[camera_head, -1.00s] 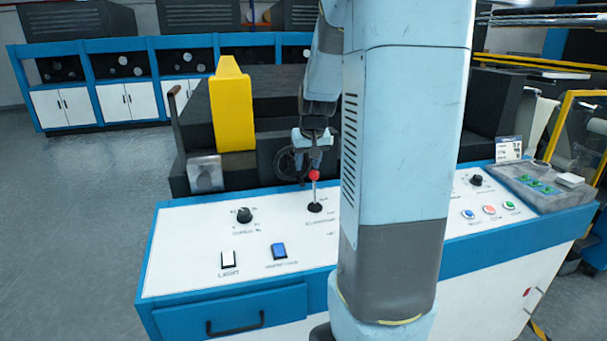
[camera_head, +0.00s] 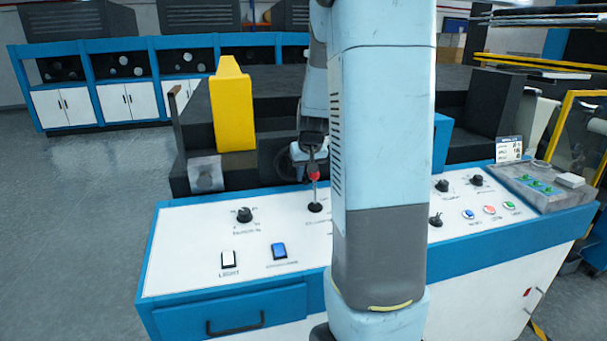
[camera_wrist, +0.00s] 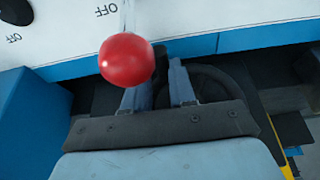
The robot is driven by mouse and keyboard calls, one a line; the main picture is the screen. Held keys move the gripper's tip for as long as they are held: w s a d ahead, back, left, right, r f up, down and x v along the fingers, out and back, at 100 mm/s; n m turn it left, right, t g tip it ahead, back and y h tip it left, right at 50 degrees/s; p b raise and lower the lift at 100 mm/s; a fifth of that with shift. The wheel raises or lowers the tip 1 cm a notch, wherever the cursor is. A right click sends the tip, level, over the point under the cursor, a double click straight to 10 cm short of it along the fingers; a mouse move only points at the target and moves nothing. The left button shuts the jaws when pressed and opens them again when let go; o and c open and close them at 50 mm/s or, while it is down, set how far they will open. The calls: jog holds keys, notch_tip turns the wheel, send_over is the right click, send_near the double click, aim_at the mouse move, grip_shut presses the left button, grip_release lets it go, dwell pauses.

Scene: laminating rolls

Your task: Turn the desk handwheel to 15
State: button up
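The desk handwheel (camera_head: 284,165) is a dark wheel at the back edge of the white desk, partly hidden by my arm. In the wrist view its dark curved rim (camera_wrist: 222,82) lies beyond and to the right of my fingers. My gripper (camera_wrist: 158,84) has its two fingers apart, with something dark in the gap; I cannot tell whether they touch the rim. In the head view my gripper (camera_head: 312,163) is at the wheel's right side, behind a lever's red knob. No scale or reading of the wheel is legible.
The red-knobbed lever (camera_head: 315,190) stands close in front of my gripper; its red ball (camera_wrist: 126,60) covers part of the left finger in the wrist view. The desk top (camera_head: 185,240) has several knobs and buttons. A yellow post (camera_head: 232,110) stands behind, left of the wheel.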

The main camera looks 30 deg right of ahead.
grip_shut()
jog(key=shift+s+f, duration=0.15)
jog(key=shift+f, duration=0.05)
jog(key=shift+f+y, duration=0.2)
jog(key=shift+y, duration=0.5)
jog(key=shift+a+f+m+t+y, duration=0.2)
jog(key=shift+m+t+y, duration=0.1)
jog(key=shift+y, duration=0.3)
jog(key=shift+o, duration=2)
grip_release()
jog(key=shift+r, duration=0.15)
